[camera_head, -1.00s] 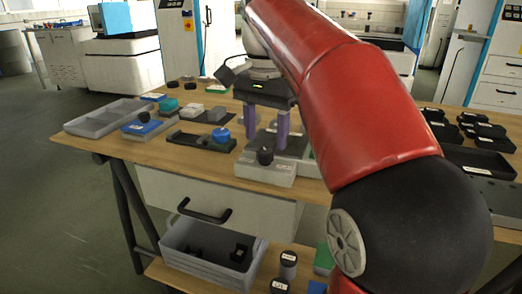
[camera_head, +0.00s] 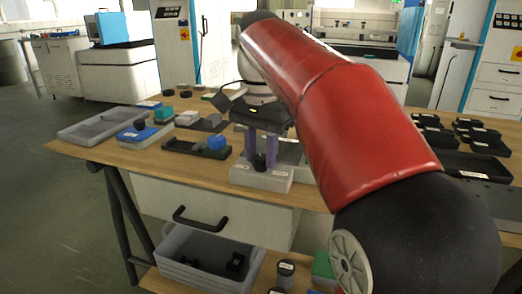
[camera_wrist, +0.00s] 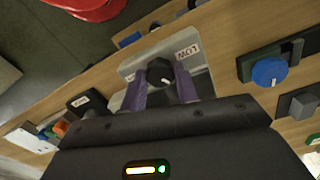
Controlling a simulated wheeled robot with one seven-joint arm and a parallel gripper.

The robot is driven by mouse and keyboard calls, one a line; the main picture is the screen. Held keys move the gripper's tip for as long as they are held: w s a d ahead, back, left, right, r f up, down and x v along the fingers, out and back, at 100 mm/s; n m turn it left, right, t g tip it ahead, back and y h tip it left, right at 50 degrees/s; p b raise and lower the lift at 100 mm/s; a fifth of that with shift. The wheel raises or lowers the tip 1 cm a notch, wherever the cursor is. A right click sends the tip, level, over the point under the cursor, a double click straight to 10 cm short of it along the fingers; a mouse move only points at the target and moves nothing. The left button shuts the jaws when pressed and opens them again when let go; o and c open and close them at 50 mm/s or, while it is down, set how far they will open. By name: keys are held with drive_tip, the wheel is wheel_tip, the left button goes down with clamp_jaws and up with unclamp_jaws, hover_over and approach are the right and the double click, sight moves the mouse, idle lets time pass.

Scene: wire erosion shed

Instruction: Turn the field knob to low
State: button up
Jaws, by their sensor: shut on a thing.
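The field knob is a black knob (camera_wrist: 160,73) on a light grey box (camera_head: 262,178). In the wrist view a "LOW" label (camera_wrist: 187,52) is on the box to the right of the knob. Another label on its left is partly hidden. A small white mark shows on the knob's lower right; it does not clearly line up with "LOW". My gripper (camera_wrist: 162,88) has its two purple fingers on either side of the knob and is shut on it. In the head view the fingers (camera_head: 260,152) come down at the box from above.
A blue knob (camera_wrist: 269,71) on a dark base stands beside the box. A grey divided tray (camera_head: 85,130) lies at the table's left, black trays (camera_head: 470,160) at the right. A grey bin (camera_head: 195,278) is on the lower shelf. Bare wood shows along the front edge.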

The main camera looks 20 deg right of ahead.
sight(261, 157)
drive_tip(key=shift+r+n+p, duration=0.15)
drive_tip(key=shift+n+p, duration=0.75)
drive_tip(key=shift+n, duration=0.1)
drive_tip(key=shift+n+p, duration=1.15)
drive_tip(key=shift+n, duration=0.65)
drive_tip(key=o, duration=1)
drive_tip(key=shift+c, duration=0.2)
wheel_tip(261, 157, up, 8)
drive_tip(key=shift+f+p, duration=0.25)
drive_tip(key=shift+p, duration=0.75)
